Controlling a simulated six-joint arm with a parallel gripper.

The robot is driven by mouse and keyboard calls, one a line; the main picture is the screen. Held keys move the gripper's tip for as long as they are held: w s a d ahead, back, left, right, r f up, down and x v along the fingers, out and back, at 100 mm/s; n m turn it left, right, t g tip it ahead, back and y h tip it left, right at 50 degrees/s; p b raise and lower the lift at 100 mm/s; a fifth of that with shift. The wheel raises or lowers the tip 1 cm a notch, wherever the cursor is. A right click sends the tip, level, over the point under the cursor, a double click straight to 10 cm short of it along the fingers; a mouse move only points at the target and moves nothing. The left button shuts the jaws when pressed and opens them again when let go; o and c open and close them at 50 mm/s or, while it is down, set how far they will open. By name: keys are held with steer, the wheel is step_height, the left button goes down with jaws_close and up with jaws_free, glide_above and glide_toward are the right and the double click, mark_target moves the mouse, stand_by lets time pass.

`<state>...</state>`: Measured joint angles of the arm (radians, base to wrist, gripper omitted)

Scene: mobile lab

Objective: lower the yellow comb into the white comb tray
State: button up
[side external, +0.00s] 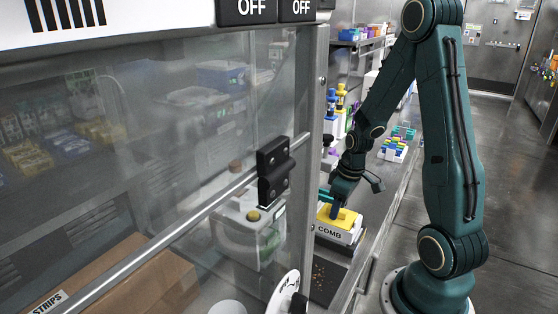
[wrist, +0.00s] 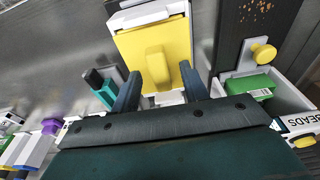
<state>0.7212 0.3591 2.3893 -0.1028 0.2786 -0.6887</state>
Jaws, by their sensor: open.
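The yellow comb (wrist: 180,45) is a flat yellow plate with a raised grip. It also shows in the side external view (side external: 349,217), sitting level on the white comb tray (side external: 330,237) marked COMB. White parts of the tray show beyond its far edge in the wrist view (wrist: 140,17). I cannot tell how deep the comb sits. My gripper (wrist: 160,72) is open, with one dark finger on each side of the yellow grip and gaps between. In the side external view my gripper (side external: 339,204) is low, right over the comb.
A teal-and-black item (wrist: 103,90) stands just left of the comb. A white BEADS bin (wrist: 292,98) with a green packet (wrist: 245,88) is at right. A dark speckled mat (side external: 325,283) lies in front of the tray. A glass sash (side external: 215,140) stands left of the arm.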

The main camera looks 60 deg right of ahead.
mark_target(345, 212)
step_height(345, 212, up, 14)
steer(key=s, duration=0.2)
steer(key=shift+f, duration=0.25)
stand_by(0.4)
stand_by(0.5)
